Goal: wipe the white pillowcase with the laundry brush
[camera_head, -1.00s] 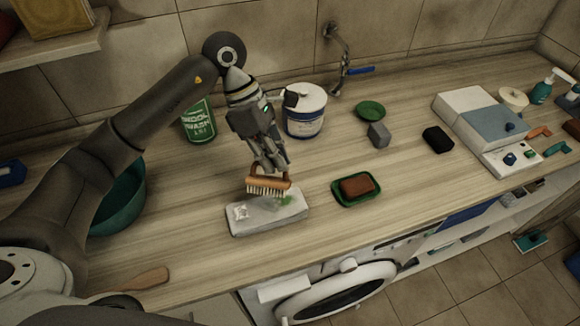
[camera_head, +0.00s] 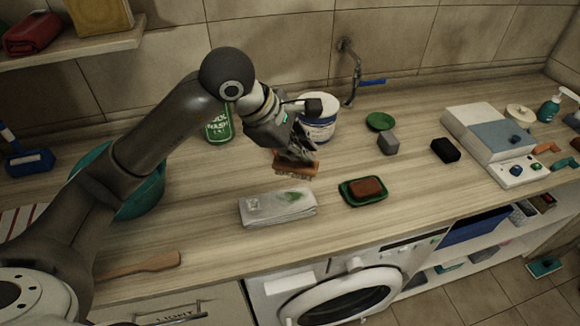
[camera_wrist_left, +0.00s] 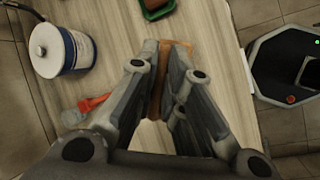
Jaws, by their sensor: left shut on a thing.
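The white pillowcase (camera_head: 279,208) lies folded in a flat block on the wooden counter, with a green stain on its top towards the right. My left gripper (camera_head: 297,154) is shut on the wooden laundry brush (camera_head: 296,166), behind the pillowcase. The brush's pale bristles point down. The brush is apart from the pillowcase in the head view; its exact height over the counter is hard to tell. In the left wrist view the brush (camera_wrist_left: 179,52) shows between the fingers of my left gripper (camera_wrist_left: 164,75). My right gripper is not in view.
A green dish with a brown soap bar (camera_head: 366,187) lies right of the pillowcase. A teal basin (camera_head: 143,199) is at left, a wooden spatula (camera_head: 140,265) in front. Bare counter lies between.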

